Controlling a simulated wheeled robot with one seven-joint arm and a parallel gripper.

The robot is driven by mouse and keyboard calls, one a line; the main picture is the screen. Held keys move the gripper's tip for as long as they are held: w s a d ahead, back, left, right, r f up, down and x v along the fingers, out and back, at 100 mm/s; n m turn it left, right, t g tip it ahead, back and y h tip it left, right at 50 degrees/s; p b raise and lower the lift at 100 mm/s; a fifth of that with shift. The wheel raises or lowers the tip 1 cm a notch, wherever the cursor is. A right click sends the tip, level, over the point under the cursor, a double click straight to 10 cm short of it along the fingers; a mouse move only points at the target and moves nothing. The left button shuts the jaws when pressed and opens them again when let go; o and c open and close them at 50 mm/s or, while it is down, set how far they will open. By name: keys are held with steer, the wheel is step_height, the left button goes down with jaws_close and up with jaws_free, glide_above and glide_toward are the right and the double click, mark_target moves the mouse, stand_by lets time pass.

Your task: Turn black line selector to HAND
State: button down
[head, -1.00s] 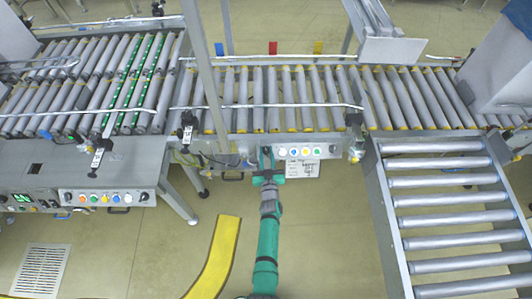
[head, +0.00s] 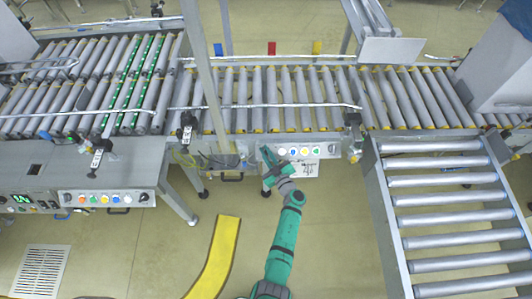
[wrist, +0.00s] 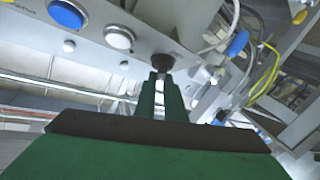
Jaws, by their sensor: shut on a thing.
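The black line selector (wrist: 163,62) is a small dark knob on the underside-lit grey control panel, at the upper middle of the wrist view. My gripper (wrist: 160,84) has its two green fingers closed on it, with a narrow pale gap between the fingers lower down. In the head view my gripper (head: 267,152) meets the left end of the panel's button row and hides the selector. The selector's pointer and the HAND mark cannot be read.
Several coloured buttons (head: 305,152) sit right of my gripper. A white button (wrist: 119,38) and a blue button (wrist: 66,14) show close by. Loose cables (head: 188,156) hang left. The roller conveyor (head: 270,98) lies behind; the floor in front is open.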

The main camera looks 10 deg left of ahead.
steer(key=shift+d+f+n+g+y, duration=0.25)
steer(key=shift+n+g, duration=0.3)
steer(key=shift+n, duration=0.15)
steer(key=shift+d+f+n+g+y, duration=0.15)
steer(key=shift+f+n+g, duration=0.1)
steer(key=shift+n+g, duration=0.4)
steer(key=shift+n, duration=0.35)
steer(key=c, duration=1.8)
jaws_free()
steer(key=shift+f, duration=0.1)
steer(key=shift+c, duration=0.2)
steer(key=shift+a+r, duration=0.25)
steer(key=shift+r, duration=0.05)
steer(key=v, duration=1)
steer(key=shift+s+d, duration=0.2)
steer(key=shift+d, duration=0.15)
